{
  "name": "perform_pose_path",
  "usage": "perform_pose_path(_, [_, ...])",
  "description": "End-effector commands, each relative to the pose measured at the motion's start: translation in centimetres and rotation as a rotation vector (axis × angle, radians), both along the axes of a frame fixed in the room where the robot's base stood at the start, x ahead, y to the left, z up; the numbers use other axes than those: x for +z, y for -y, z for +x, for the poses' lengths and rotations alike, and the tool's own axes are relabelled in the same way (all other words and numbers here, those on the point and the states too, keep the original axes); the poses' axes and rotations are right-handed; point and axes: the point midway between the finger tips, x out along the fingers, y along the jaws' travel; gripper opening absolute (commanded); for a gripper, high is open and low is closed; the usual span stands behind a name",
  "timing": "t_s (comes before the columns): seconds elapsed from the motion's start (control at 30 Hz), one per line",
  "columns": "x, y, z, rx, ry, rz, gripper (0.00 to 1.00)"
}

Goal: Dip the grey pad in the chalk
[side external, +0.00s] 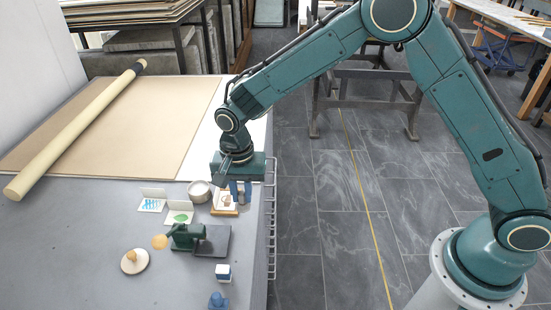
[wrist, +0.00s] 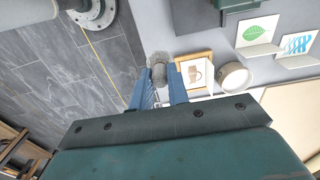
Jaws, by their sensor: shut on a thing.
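The grey pad (wrist: 159,68) is a fuzzy grey piece held between the blue fingertips of my gripper (wrist: 160,80) in the wrist view. In the side view my gripper (side external: 240,188) points down near the table's right edge, beside the picture block; the pad is hard to make out there. A round pale bowl (side external: 199,191) stands left of my gripper, apart from it. The bowl also shows in the wrist view (wrist: 234,78), right of the pad, with whitish contents that look like the chalk.
A wood-edged block with a mug picture (side external: 224,209) lies between bowl and gripper. Leaf (side external: 180,217) and blue-pattern (side external: 152,204) cards stand left. A green press (side external: 187,237), round knobbed wooden piece (side external: 134,262) and blue-white block (side external: 223,272) are nearer. A rail (side external: 271,230) lines the table's right edge.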

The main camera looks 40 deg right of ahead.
Motion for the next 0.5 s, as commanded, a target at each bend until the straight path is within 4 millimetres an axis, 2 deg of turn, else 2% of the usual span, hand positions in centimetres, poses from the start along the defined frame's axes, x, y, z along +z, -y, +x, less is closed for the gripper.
perform_pose_path(0.5, [8.4,0.0,0.1,0.000,0.004,0.001,0.00])
